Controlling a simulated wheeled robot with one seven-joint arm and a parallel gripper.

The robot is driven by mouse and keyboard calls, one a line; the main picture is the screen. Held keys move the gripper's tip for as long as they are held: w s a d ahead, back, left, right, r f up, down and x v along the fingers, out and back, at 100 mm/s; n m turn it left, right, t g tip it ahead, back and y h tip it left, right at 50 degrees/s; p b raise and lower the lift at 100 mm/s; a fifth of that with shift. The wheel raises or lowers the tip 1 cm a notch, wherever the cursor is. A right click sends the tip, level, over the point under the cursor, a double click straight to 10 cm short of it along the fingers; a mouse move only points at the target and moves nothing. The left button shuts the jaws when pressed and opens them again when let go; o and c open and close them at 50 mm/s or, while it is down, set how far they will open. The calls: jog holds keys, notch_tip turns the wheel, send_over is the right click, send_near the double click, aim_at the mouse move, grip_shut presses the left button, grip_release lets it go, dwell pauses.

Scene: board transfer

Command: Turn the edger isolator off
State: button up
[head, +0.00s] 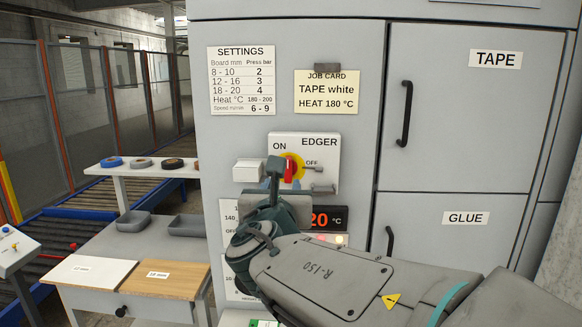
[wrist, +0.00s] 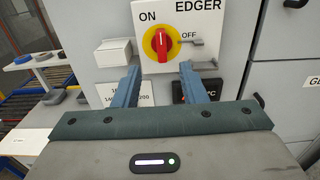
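The edger isolator is a red handle on a yellow disc (head: 290,168) on a white plate marked ON and EDGER, with OFF to the right. It also shows in the wrist view (wrist: 162,44). There the red handle stands upright, and OFF lies to its right. My gripper (wrist: 159,70) is open and empty. Its two blue-grey fingers stand apart, just below the isolator in the wrist view, with the handle above the gap between them. In the head view, my gripper (head: 275,172) is in front of the panel, left of the handle and partly overlapping the plate; its fingers are partly hidden.
A white box (wrist: 114,52) juts out left of the isolator, and a grey metal piece (head: 322,188) sits at its lower right. A temperature display (head: 327,218) is below. TAPE (head: 440,110) and GLUE (head: 425,240) cupboard doors are to the right. A bench with boards (head: 165,279) is left.

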aim_at(288, 166)
jog(key=w, duration=0.4)
jog(key=w+p, duration=0.1)
jog(key=w, duration=0.3)
jog(key=w+p, duration=0.1)
jog(key=w, duration=0.3)
jog(key=shift+w+d, duration=0.25)
jog(key=shift+d, duration=0.05)
grip_shut()
